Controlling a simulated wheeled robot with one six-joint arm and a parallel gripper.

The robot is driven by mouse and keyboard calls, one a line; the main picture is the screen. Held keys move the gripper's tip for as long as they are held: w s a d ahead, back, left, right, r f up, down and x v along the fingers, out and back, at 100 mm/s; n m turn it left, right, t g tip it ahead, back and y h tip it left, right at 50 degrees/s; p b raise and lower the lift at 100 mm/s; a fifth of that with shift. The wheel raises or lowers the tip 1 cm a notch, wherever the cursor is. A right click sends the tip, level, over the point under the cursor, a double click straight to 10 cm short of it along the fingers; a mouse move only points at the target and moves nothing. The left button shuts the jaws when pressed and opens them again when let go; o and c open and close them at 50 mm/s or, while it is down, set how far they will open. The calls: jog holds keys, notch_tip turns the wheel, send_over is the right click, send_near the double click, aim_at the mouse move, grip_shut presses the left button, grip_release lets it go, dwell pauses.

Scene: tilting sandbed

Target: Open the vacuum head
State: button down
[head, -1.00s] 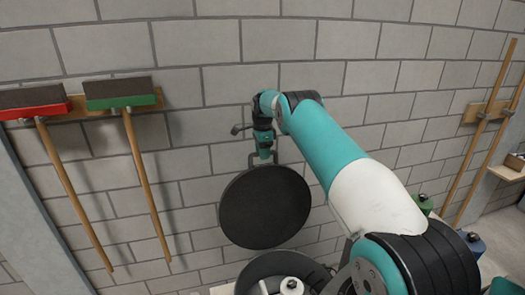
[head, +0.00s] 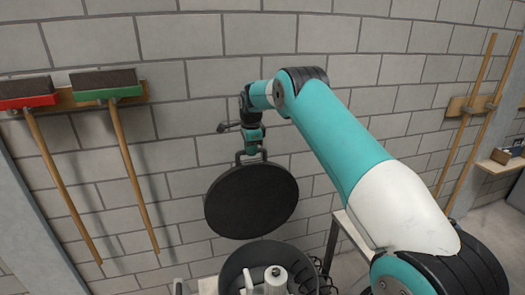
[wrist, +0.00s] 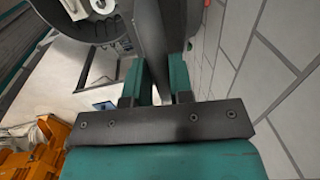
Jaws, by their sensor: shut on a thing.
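The vacuum head (head: 252,203) is a round black disc with a loop handle on its top edge. It is tilted up nearly upright, its flat face towards me. My gripper (head: 252,153) is shut on the handle from above. In the wrist view, my gripper (wrist: 155,85) has its two teal fingers on either side of a dark part of the head (wrist: 151,35), seen edge-on. Below the disc is the round black vacuum drum (head: 226,279), open at the top. Whether the disc's lower edge touches the drum's rim I cannot tell.
A white container (head: 276,280) shows within the drum's opening. A grey block wall (head: 200,35) stands close behind the head. Red (head: 25,92) and green (head: 107,86) brooms hang at the left. A bench (head: 345,225) is right of the drum, partly behind my arm.

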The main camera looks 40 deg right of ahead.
jog(key=shift+s+a, duration=0.25)
jog(key=shift+s, duration=0.3)
jog(key=c, duration=1)
grip_release()
jog(key=shift+s+a+r+b, duration=0.1)
jog(key=shift+s+r+b, duration=0.35)
jog(key=shift+r, duration=2.4)
jog(key=shift+s+a+r+b, duration=0.15)
jog(key=shift+r+b, duration=0.55)
jog(key=shift+r, duration=2.2)
jog(key=shift+s+a+r+b, duration=0.1)
jog(key=shift+s+r+b, duration=0.35)
jog(key=shift+r, duration=2.4)
jog(key=shift+w, duration=0.1)
